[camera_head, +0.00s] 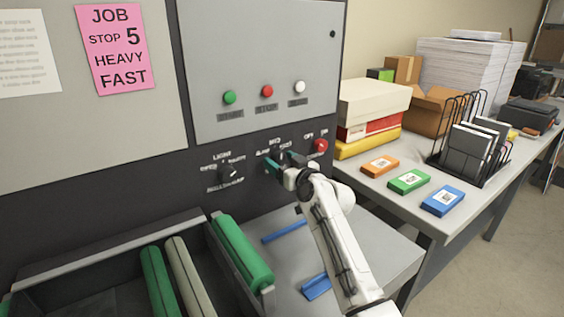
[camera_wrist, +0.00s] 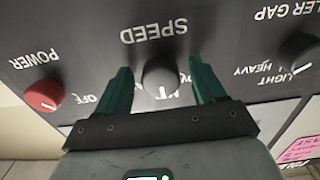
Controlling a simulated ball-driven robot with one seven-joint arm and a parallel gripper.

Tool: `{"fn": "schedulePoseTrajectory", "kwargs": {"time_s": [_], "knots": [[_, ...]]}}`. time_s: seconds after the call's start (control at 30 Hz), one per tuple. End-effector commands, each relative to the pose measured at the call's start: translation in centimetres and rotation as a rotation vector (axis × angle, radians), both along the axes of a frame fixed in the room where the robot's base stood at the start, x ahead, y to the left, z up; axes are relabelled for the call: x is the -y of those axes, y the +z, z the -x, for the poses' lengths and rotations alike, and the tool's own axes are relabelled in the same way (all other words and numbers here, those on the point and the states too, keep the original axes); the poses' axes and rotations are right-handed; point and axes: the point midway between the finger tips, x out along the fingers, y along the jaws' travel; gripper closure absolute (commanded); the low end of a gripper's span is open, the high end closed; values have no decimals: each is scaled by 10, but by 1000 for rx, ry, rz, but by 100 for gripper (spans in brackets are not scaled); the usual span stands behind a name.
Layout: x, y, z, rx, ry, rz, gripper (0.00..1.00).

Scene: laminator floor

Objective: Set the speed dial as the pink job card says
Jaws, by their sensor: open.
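The pink job card (camera_head: 115,48) on the grey panel reads "JOB STOP 5 HEAVY FAST". My gripper (camera_head: 281,161) is at the machine's dark control strip. In the wrist view, my gripper (camera_wrist: 160,68) is open, its green fingers on either side of the grey speed dial (camera_wrist: 160,80). I cannot tell whether they touch it. The word SPEED appears upside down there. My gripper mostly hides the dial in the head view. Its pointer setting cannot be made out, and its scale labels are partly covered.
Left of the speed dial in the head view is the roller gap dial (camera_head: 228,172); right is the red power knob (camera_head: 320,146). Green, red and white buttons (camera_head: 267,91) sit above. Rollers (camera_head: 243,252) lie below left. A side table (camera_head: 376,192) holds boxes and coloured packs.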

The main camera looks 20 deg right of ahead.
Motion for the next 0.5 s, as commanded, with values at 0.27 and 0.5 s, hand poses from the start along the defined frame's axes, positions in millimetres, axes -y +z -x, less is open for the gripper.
{"fn": "schedulePoseTrajectory", "kwargs": {"time_s": [0.27,0.5], "knots": [[0,0,0,0,0,0,36],[0,0,0,0,0,0,60]]}}
